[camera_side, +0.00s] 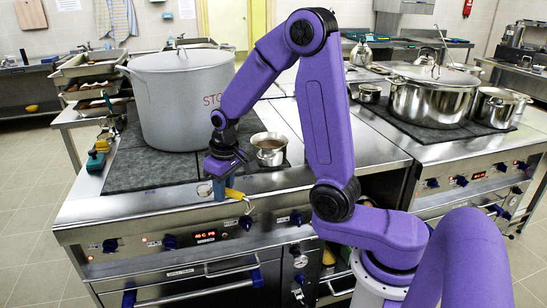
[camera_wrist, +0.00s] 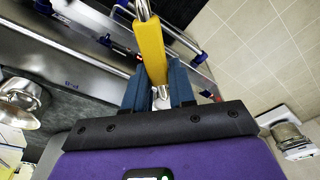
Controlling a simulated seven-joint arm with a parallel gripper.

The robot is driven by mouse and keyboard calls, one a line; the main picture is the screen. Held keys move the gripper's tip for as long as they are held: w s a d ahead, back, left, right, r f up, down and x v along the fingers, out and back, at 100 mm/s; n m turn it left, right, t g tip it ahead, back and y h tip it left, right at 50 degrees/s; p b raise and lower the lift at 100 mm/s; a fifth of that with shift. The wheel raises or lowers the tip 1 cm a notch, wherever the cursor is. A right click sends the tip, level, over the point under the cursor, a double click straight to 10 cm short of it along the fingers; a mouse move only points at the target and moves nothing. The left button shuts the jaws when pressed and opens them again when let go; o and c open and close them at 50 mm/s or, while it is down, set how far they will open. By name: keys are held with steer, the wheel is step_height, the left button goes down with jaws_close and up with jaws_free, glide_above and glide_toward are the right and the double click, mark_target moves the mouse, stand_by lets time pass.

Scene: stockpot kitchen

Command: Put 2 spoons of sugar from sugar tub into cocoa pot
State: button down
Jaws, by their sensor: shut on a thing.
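My gripper (camera_side: 219,196) is shut on the yellow handle (camera_side: 236,194) of a metal utensil, at the stove's front edge above the control panel. In the wrist view my gripper's blue fingers (camera_wrist: 158,92) close around the lower end of that yellow handle (camera_wrist: 150,50). Bare metal shows at both ends of the handle; I cannot make out a spoon bowl. A small steel pot (camera_side: 270,153) with brown contents, likely the cocoa pot, stands right of my gripper. It seems to show at the wrist view's left edge (camera_wrist: 18,110). I cannot identify a sugar tub.
A tall grey stockpot (camera_side: 178,105) stands behind my gripper on the dark stove top. Colored-handled items (camera_side: 97,158) sit at the stove's left edge. Trays (camera_side: 88,66) are stacked behind them. A lidded steel pot (camera_side: 430,98) stands on the right-hand stove. Dark surface left of my gripper is clear.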

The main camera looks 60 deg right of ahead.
steer(key=w+d+r+m, duration=0.1)
steer(key=w+d+r, duration=0.2)
steer(key=d, duration=1.1)
steer(key=w+d+r+m, duration=0.1)
steer(key=w+d+r, duration=0.15)
steer(key=d, duration=1.25)
steer(key=s+d+r, duration=0.1)
steer(key=s+d, duration=0.1)
steer(key=d, duration=0.8)
steer(key=shift+s+d+r, duration=0.2)
steer(key=shift+s+r, duration=0.15)
steer(key=shift+r, duration=0.05)
steer(key=shift+f, duration=0.15)
